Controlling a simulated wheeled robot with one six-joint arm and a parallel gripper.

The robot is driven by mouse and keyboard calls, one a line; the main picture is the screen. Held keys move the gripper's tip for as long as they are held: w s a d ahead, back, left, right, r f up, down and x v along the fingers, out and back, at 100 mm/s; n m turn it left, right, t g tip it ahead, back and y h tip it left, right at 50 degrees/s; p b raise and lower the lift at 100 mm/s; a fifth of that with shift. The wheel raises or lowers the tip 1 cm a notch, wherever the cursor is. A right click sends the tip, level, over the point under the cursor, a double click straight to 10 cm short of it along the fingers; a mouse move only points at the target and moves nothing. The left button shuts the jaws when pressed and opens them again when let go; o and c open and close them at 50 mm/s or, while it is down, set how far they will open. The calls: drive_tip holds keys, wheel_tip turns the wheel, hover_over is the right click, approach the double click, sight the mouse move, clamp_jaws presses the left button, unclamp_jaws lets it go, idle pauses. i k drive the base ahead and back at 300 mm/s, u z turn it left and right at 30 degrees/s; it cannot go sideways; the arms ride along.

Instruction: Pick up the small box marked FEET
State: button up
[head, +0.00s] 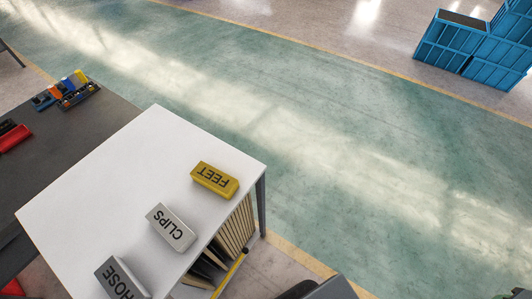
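The small yellow box marked FEET (214,180) lies on the white tabletop (120,175), near its right corner. Its lettering faces up and appears upside down in the head view. A light grey box marked CLIPS (171,227) lies to its lower left, apart from it. A darker grey box marked HOSE (122,279) lies further toward the bottom and is cut by the picture edge. Nothing covers the FEET box. My gripper is not in view.
Under the white top is a shelf with several upright folders (236,232). A dark table (75,135) adjoins at left, with a tray of coloured items (66,90) and a red item (12,136). Blue crates (470,48) stand far right. The green floor (330,150) between is clear.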

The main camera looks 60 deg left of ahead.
sight(224, 185)
drive_tip(key=i, duration=0.45)
drive_tip(key=u, duration=3.75)
drive_tip(key=i, duration=0.5)
drive_tip(key=z, duration=0.05)
